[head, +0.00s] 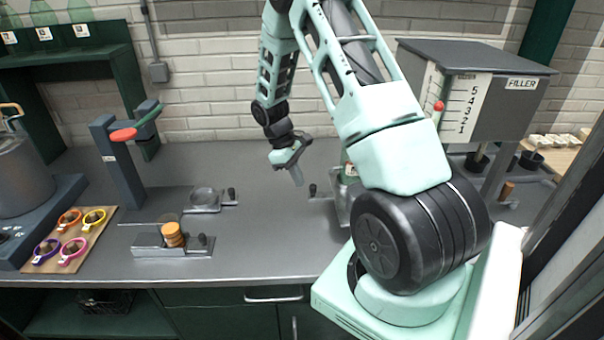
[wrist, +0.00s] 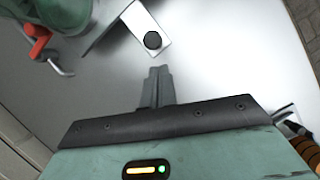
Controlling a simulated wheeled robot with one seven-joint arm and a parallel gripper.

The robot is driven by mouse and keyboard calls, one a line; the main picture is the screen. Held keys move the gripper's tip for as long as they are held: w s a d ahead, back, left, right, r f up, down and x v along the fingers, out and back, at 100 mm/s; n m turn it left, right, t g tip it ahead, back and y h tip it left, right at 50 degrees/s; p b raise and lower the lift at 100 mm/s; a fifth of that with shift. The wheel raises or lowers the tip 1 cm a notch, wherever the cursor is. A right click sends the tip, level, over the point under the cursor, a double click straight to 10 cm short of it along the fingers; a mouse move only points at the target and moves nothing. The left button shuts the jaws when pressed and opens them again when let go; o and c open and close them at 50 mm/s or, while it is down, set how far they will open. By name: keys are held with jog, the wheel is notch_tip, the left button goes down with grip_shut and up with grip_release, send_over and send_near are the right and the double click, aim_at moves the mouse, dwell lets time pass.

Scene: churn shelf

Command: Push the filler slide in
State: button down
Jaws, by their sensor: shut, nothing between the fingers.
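The filler (head: 490,100) is a grey box at the right of the head view, with a white number scale and a red knob. Below it a wooden handle (head: 506,190) shows beside the filler's leg; I cannot tell for sure whether it belongs to the slide. My gripper (head: 298,180) is shut and empty, pointing down over the counter, well left of the filler. Its fingers also show in the wrist view (wrist: 158,72). My arm hides part of the area under the filler.
A metal plate with a black knob (wrist: 152,40) lies just beyond my fingertips. Metal holders (head: 203,203) and (head: 150,248) stand left on the counter. The counter between them is clear.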

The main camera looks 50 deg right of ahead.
jog(key=shift+s+d+f, duration=0.1)
jog(key=shift+s, duration=0.55)
jog(key=s+d, duration=0.6)
jog(key=s, duration=0.1)
jog(key=s+d+p, duration=0.1)
jog(key=s+d, duration=0.2)
jog(key=s, duration=0.1)
jog(key=shift+s+d, duration=0.1)
jog(key=shift+d, duration=0.15)
jog(key=b+v, duration=0.3)
jog(key=v, duration=1.4)
jog(key=shift+w+r, duration=0.25)
jog(key=shift+w, duration=0.1)
